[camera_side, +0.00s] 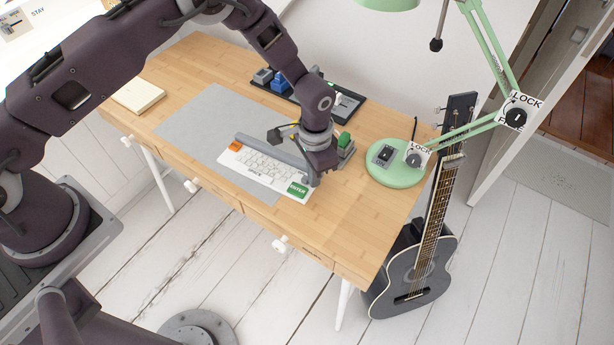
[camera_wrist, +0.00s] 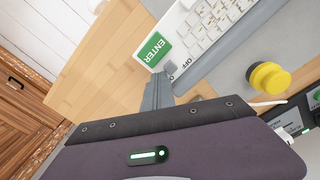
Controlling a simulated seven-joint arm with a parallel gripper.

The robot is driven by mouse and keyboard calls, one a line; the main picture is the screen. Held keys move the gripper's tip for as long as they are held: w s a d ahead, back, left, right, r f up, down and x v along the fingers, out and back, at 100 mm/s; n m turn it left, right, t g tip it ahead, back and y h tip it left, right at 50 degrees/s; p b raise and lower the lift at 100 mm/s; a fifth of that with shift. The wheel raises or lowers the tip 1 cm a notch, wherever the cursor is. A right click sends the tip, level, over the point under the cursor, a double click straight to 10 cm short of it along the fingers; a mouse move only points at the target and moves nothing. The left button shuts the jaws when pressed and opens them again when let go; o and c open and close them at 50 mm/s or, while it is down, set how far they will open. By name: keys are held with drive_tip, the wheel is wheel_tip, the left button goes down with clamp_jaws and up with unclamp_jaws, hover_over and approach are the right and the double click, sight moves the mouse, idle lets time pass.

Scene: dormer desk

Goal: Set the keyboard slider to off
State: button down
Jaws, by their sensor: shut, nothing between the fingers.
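The white keyboard (camera_side: 262,168) lies on the desk, with an orange key at its left end and a green ENTER key (camera_side: 297,189) at its right end. In the wrist view the green ENTER key (camera_wrist: 153,48) shows clearly. Beside it is a small grey slider knob (camera_wrist: 170,67), with an OFF label (camera_wrist: 184,70) next to it. My gripper (camera_side: 314,182) is low at the keyboard's right end. In the wrist view my gripper (camera_wrist: 158,88) is shut and empty, its tips close to the slider knob. I cannot tell whether they touch it. The slider's other end is hidden.
A grey bar (camera_side: 272,150) runs along the keyboard's back edge. A green lamp base (camera_side: 392,174) stands to the right, and a dark tray (camera_side: 346,103) lies behind. A yellow knob (camera_wrist: 270,77) shows in the wrist view. The desk (camera_side: 335,222) is bare in front.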

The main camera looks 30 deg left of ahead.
drive_tip(key=shift+a, duration=0.2)
drive_tip(key=shift+d+r, duration=0.15)
drive_tip(key=shift+r, duration=1.35)
drive_tip(key=shift+d+r, duration=0.15)
drive_tip(key=shift+r, duration=1.35)
drive_tip(key=s+a+r+n+t, duration=0.1)
drive_tip(key=s+a+r, duration=0.15)
drive_tip(key=r, duration=0.55)
drive_tip(key=s+a+r+n+t, duration=0.15)
drive_tip(key=a+r, duration=0.25)
drive_tip(key=r, duration=0.5)
drive_tip(key=s+a+r, duration=0.3)
drive_tip(key=r, duration=0.5)
drive_tip(key=s+a+r+n+t, duration=0.1)
drive_tip(key=s+a+r, duration=0.2)
drive_tip(key=s, duration=0.7)
drive_tip(key=s+a+r+n+t, duration=0.2)
drive_tip(key=s+a+r, duration=0.1)
drive_tip(key=s, duration=0.6)
drive_tip(key=shift+s, duration=0.4)
